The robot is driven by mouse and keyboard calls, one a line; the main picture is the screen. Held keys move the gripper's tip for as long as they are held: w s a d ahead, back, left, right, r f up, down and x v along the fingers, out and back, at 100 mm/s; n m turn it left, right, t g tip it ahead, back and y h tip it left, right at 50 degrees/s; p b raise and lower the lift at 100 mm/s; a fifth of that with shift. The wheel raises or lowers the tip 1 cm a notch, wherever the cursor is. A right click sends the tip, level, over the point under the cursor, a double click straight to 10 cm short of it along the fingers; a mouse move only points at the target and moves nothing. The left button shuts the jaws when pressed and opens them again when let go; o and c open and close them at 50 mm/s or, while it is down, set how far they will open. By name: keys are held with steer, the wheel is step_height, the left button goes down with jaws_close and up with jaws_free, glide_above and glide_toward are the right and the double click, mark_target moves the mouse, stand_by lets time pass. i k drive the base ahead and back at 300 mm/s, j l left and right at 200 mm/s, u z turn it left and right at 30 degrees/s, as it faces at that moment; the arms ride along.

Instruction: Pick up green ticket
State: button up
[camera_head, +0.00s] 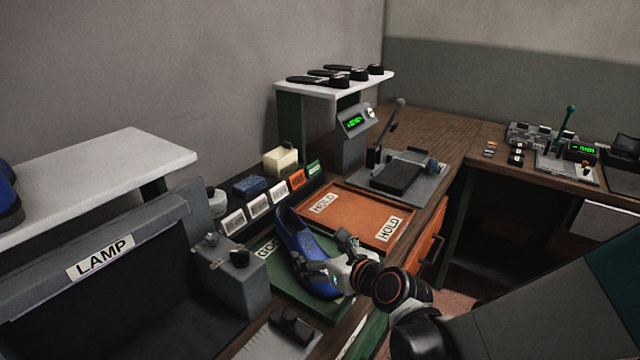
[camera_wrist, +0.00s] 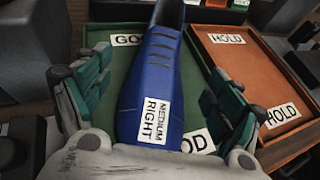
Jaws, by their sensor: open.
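The green ticket (camera_head: 314,168) stands at the right end of a row of ticket cards in a dark holder, behind the trays. A green edge, apparently this ticket, shows at the top of the wrist view (camera_wrist: 240,4). My gripper (camera_head: 332,268) is over the green GOOD tray, well apart from the ticket. In the wrist view my gripper (camera_wrist: 160,75) is open, its fingers on either side of a blue shoe (camera_wrist: 148,90) labelled MEDIUM RIGHT. I cannot tell whether the fingers touch the shoe, which lies on the green tray (camera_wrist: 110,70).
An orange HOLD tray (camera_head: 350,208) lies right of the green tray. Orange (camera_head: 296,181) and white cards stand left of the green ticket. A white shelf (camera_head: 335,84) rises behind, and a press with a lever (camera_head: 400,180) stands to the right. A LAMP box (camera_head: 100,255) is at left.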

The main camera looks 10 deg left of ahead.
mark_target(313, 169)
steer(key=i+u, duration=0.35)
steer(key=i+l+u, duration=0.15)
steer(key=u, duration=0.2)
steer(key=i+l+u, duration=0.2)
steer(key=u, duration=0.15)
steer(key=i, duration=0.1)
